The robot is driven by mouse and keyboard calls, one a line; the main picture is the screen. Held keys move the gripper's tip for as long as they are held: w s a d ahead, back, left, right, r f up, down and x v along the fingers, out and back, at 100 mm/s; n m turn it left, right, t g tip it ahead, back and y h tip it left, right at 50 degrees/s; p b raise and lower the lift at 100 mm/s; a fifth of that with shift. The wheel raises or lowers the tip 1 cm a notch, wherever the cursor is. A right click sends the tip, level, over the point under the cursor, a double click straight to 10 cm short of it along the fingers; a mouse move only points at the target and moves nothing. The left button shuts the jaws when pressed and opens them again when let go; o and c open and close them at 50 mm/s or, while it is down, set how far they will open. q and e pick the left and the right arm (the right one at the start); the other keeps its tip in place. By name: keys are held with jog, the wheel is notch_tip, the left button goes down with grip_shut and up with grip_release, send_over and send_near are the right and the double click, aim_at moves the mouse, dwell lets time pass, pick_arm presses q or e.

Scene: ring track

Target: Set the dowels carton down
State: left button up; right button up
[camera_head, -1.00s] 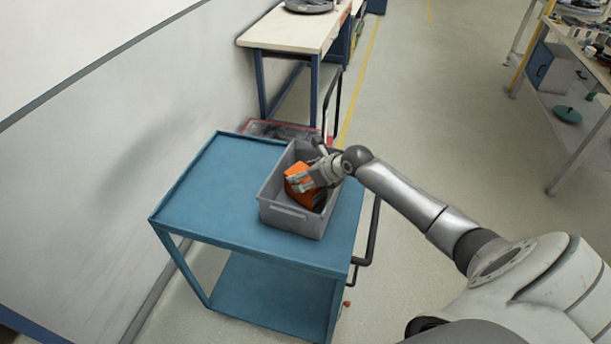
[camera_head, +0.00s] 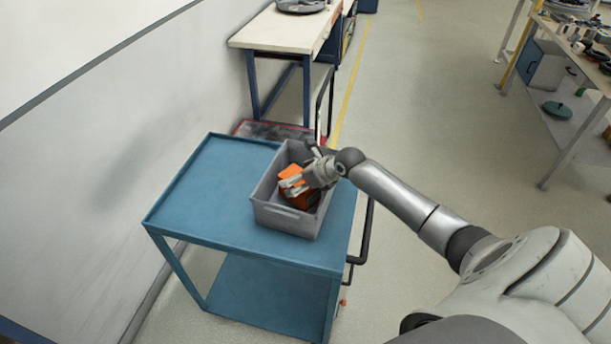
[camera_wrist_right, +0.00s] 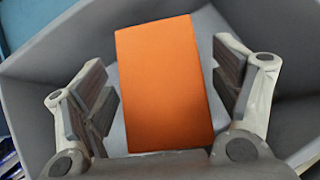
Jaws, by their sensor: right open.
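The orange dowels carton (camera_head: 297,187) sits inside the grey bin (camera_head: 287,222) on the blue cart. In the right wrist view the orange carton (camera_wrist_right: 168,85) lies between the two fingers, with a gap on each side. My right gripper (camera_head: 292,184) is open and reaches down into the bin over the carton. It also shows in the right wrist view (camera_wrist_right: 165,95), with its pads apart and the grey bin walls around it. Part of the carton is hidden by the gripper in the head view. My left gripper is not in view.
The blue cart (camera_head: 200,195) has free top surface left of the bin, and a dark handle on its right side. A white-topped bench (camera_head: 275,32) stands behind it. A wall runs along the left. Open floor lies to the right, with another workbench (camera_head: 565,45) beyond.

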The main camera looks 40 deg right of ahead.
jog(key=shift+s+d+r, duration=0.1)
jog(key=shift+s+r, duration=0.1)
jog(key=b+v, duration=0.3)
jog(key=v, duration=0.8)
jog(key=shift+r, duration=0.15)
jog(key=shift+s, duration=0.1)
